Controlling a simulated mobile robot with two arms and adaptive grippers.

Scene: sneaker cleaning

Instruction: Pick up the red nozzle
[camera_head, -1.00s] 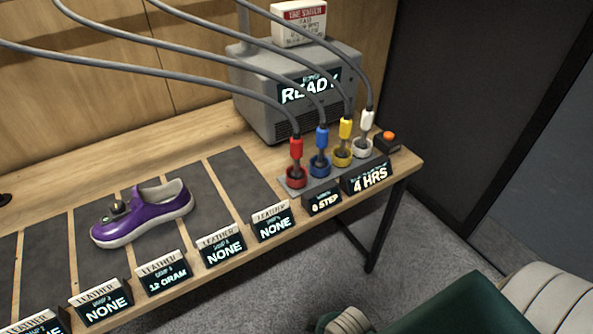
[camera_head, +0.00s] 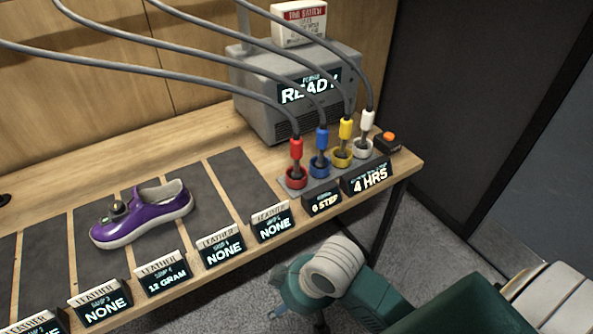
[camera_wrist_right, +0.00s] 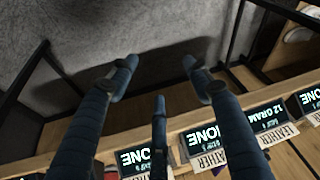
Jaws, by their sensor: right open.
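The red nozzle (camera_head: 296,149) stands upright in a red ring holder (camera_head: 296,177) at the left end of the nozzle row, with a grey hose rising from its top. My right gripper (camera_head: 278,312) is low at the bottom of the head view, in front of the table edge and well apart from the nozzle. Its fingers are small and partly hidden there. In the right wrist view the gripper (camera_wrist_right: 158,66) is open, its fingers spread with nothing between them. I cannot make out the red nozzle in that view. My left gripper is not in view.
Blue (camera_head: 322,139), yellow (camera_head: 345,129) and white (camera_head: 367,120) nozzles stand to the right of the red one. A grey machine (camera_head: 265,105) reading READY is behind. Display signs (camera_head: 272,222) line the table's front edge. A purple shoe (camera_head: 150,213) lies on a dark mat.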

